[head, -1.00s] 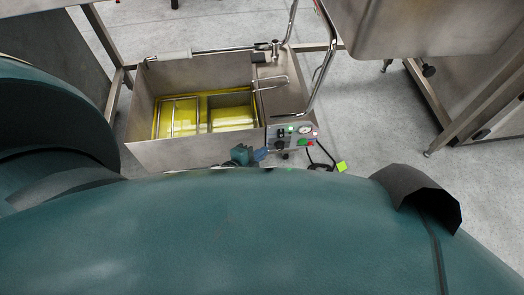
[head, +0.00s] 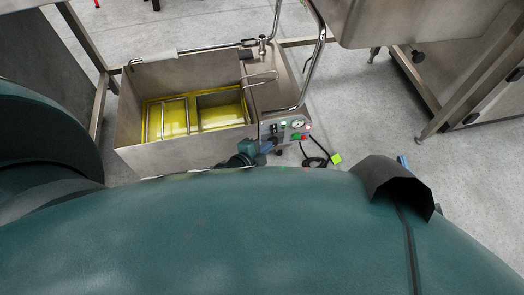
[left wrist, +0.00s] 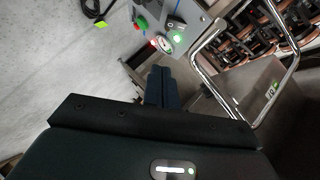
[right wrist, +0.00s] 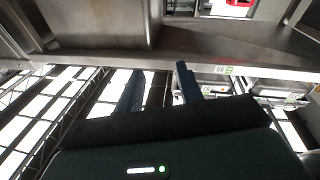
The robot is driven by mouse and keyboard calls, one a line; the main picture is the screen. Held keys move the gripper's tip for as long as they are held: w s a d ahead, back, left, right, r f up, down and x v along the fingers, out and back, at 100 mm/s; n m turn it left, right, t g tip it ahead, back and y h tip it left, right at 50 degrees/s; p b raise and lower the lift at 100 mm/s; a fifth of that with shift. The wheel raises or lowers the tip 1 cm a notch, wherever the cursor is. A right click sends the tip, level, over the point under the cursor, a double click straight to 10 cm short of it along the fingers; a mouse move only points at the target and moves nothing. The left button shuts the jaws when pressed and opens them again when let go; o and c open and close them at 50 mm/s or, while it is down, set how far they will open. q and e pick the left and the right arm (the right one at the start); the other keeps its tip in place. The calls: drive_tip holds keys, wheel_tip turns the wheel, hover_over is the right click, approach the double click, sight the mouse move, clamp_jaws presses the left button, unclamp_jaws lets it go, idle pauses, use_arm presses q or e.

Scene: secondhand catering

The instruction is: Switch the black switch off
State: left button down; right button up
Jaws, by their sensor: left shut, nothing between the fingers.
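The control panel (head: 289,127) is on the front of a steel fryer (head: 180,155). It carries a gauge, a green light, a green button and a red button. A small dark control (head: 274,129) beside the green light looks like the black switch; its position cannot be read. In the left wrist view a dark control (left wrist: 177,25) shows near the lit green light. My left gripper (head: 266,146) is at the panel's lower left edge, fingers together and empty. Its fingertips (left wrist: 160,72) point at the panel; contact cannot be told. My right gripper (right wrist: 160,78) has its fingers apart, empty.
The fryer holds yellow oil and wire baskets. A bent steel tube (head: 318,75) rises beside the panel. A black cable (head: 313,160) with a yellow-green tag (head: 336,158) lies on the floor. A steel sink basin (head: 375,25) is at upper right.

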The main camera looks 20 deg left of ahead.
use_arm(q)
drive_tip(key=w+f+b, duration=0.4)
drive_tip(key=w+b, duration=0.2)
drive_tip(key=w, duration=0.1)
drive_tip(key=shift+w+a+f, duration=0.15)
drive_tip(key=shift+w+f, duration=0.25)
use_arm(e)
drive_tip(key=shift+w+a+r+m+t+y, duration=0.3)
drive_tip(key=shift+w+a+r+t+y, duration=0.15)
drive_tip(key=shift+t+y, duration=0.35)
drive_tip(key=shift+r, duration=0.1)
